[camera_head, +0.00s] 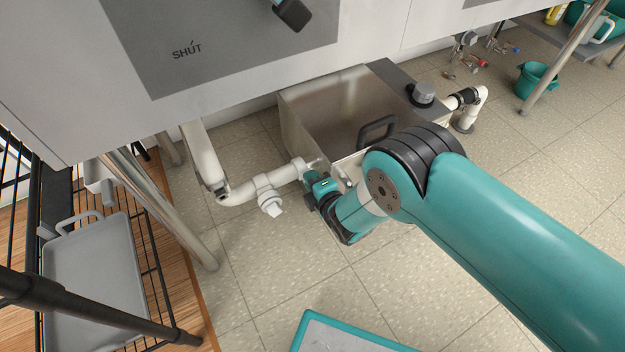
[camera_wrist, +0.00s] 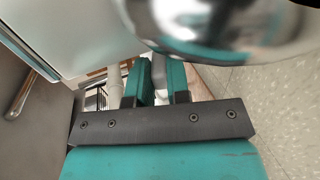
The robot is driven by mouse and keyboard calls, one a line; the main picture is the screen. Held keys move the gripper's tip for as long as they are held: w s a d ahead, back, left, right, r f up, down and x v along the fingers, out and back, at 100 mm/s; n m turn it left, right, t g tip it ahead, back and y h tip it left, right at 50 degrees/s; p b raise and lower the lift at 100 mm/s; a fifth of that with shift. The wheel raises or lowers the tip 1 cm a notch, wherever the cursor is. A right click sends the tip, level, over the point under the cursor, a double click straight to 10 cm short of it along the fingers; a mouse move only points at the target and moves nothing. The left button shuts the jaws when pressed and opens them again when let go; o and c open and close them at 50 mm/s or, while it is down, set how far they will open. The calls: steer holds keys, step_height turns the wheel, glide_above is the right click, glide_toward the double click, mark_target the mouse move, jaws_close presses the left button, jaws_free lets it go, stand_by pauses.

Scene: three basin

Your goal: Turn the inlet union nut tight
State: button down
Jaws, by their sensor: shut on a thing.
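The steel box (camera_head: 328,112) on the floor under the basins has a black handle on its lid. A white drain pipe (camera_head: 240,192) runs to its left side. The white inlet union nut (camera_head: 298,168) is at the pipe's end by the box, partly hidden by my gripper. My gripper (camera_head: 309,178) is there, reaching in from the lower right, shut on the nut. In the wrist view the two teal fingers (camera_wrist: 158,82) have a pale grey piece between them; its shape is too small to make out.
A white capped branch (camera_head: 270,203) hangs from the pipe left of my gripper. A steel leg (camera_head: 170,215) and a rack with a grey tray (camera_head: 95,275) stand at left. A teal-edged panel (camera_head: 345,335) lies in front. A blurred shiny metal part (camera_wrist: 215,25) fills the wrist view's top.

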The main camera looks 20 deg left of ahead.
steer(key=shift+w+a+r+g+h+p, duration=0.1)
steer(key=shift+r+g+h+p, duration=0.3)
steer(key=shift+r, duration=0.1)
steer(key=shift+w+a+r+g+h+p, duration=0.1)
steer(key=shift+r+g+h+p, duration=0.25)
steer(key=shift+r+h, duration=0.1)
steer(key=shift+w+a+r+g+h+p, duration=0.2)
steer(key=shift+g+h+p, duration=0.2)
steer(key=shift+g+h, duration=0.25)
steer(key=c, duration=1.1)
jaws_free()
steer(key=shift+f, duration=0.1)
steer(key=shift+s, duration=0.1)
steer(key=p+v, duration=0.8)
steer(key=v, duration=0.9)
steer(key=shift+s+d, duration=0.1)
steer(key=shift+d, duration=0.05)
